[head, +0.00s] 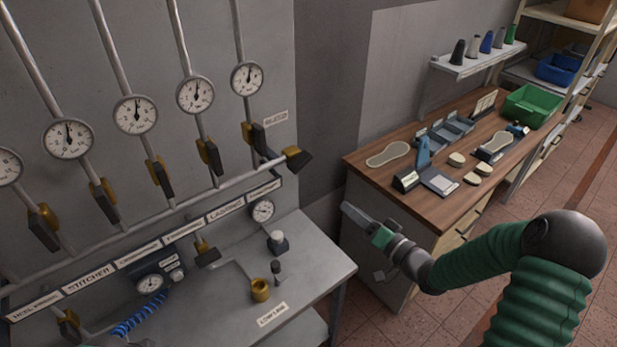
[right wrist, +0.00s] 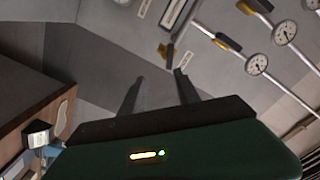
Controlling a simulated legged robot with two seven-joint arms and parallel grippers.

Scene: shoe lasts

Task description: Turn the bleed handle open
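A grey wall panel carries a pipe manifold with several brass valves and black handles. The valve at the manifold's right end (head: 298,158) has a dark handle angled down to the right; I cannot read which handle is marked as the bleed. A brass-and-black handle, probably this one, shows in the right wrist view (right wrist: 168,53) beyond the fingertips. My right gripper (head: 350,213) is right of and below the end valve, apart from it. Its two fingers (right wrist: 157,88) are spread with nothing between them. My left gripper is not in view.
Round gauges (head: 136,115) sit above the valves. A grey bench (head: 325,268) below holds a brass fitting (head: 260,290) and a blue hose (head: 140,317). The wooden bench (head: 440,213) with shoe parts and a green bin (head: 530,106) stands right, behind my right arm.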

